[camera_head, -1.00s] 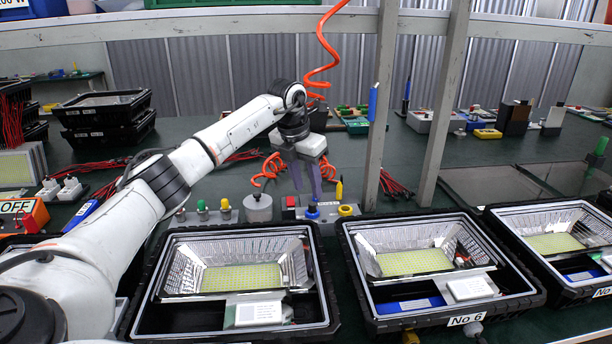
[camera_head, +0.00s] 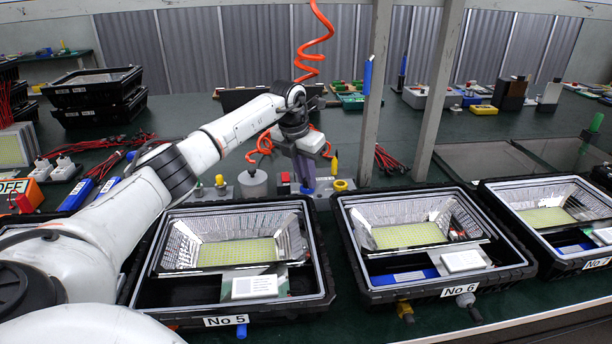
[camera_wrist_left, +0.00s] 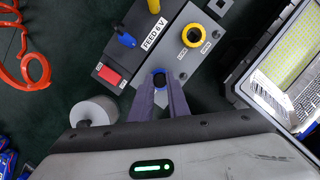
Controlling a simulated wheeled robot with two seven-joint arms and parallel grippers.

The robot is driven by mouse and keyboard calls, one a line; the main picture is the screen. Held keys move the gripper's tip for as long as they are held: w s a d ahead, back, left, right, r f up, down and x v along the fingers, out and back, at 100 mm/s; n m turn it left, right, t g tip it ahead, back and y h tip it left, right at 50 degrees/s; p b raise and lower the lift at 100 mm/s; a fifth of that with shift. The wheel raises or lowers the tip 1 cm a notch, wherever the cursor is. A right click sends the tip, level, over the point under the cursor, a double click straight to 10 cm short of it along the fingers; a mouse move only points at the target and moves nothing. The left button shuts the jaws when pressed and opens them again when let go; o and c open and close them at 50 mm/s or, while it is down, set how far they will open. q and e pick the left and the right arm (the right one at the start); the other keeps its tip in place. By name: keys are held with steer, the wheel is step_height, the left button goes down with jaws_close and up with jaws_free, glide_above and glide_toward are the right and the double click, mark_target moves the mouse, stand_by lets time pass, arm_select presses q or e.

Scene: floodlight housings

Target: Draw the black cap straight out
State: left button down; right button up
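My left gripper (camera_head: 307,190) points down over the grey control box on the bench, behind the gap between two housings. In the left wrist view the gripper (camera_wrist_left: 160,82) has its fingers apart, one on each side of a small black cap (camera_wrist_left: 159,79) in a blue ring. I see a gap between the fingers and no clear grip on the cap. In the head view the fingers hide the cap. My right gripper is not in view.
A grey cylinder (camera_head: 253,183) stands left of the fingers. Housings No 5 (camera_head: 322,302) and No 6 (camera_head: 523,268) stand in front. A grey post (camera_head: 375,95) rises behind at right.

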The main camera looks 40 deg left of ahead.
arm_select(q)
steer(key=shift+r, duration=0.15)
steer(key=shift+r+p, duration=2.15)
steer(key=shift+p, duration=0.1)
